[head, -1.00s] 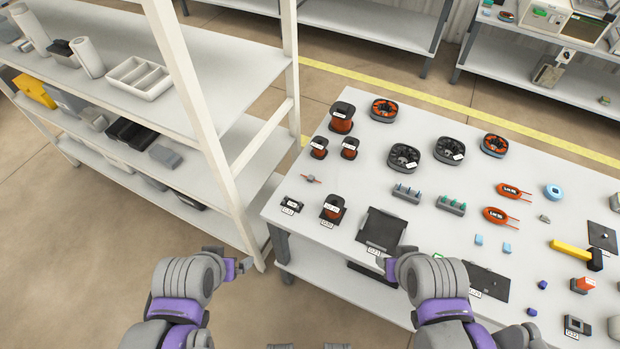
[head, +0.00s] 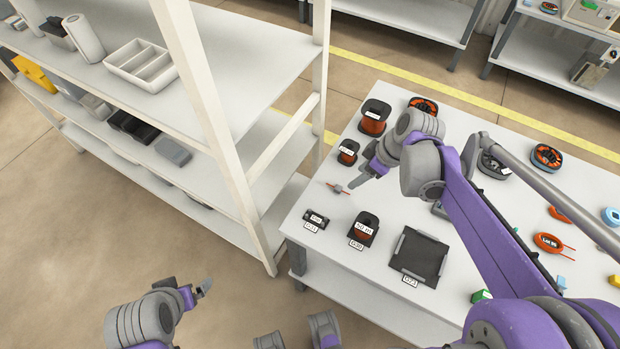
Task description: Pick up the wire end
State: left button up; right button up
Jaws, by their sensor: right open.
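The wire piece (head: 338,188), a small grey body with thin reddish ends, lies on the left part of the white table (head: 310,265). I cannot tell which part is the wire end the task names. My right gripper (head: 364,167) is open and empty, reaching in from the right just above and to the right of the wire piece, apart from it. My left gripper (head: 198,290) is low at the left, off the table; its jaw opening is unclear.
A small black part (head: 316,219) and a dark tray (head: 420,256) lie nearer. A white shelf rack (head: 225,150) stands left of the table.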

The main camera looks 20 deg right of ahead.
send_near(339, 188)
jog(key=shift+a+f+b, duration=0.25)
jog(key=shift+f+b, duration=0.15)
jog(key=shift+f, duration=0.5)
jog(key=x, duration=0.4)
jog(key=b+x, duration=0.1)
jog(key=x, duration=0.1)
jog(key=shift+w+f, duration=0.1)
jog(key=shift+w, duration=0.3)
grip_shut()
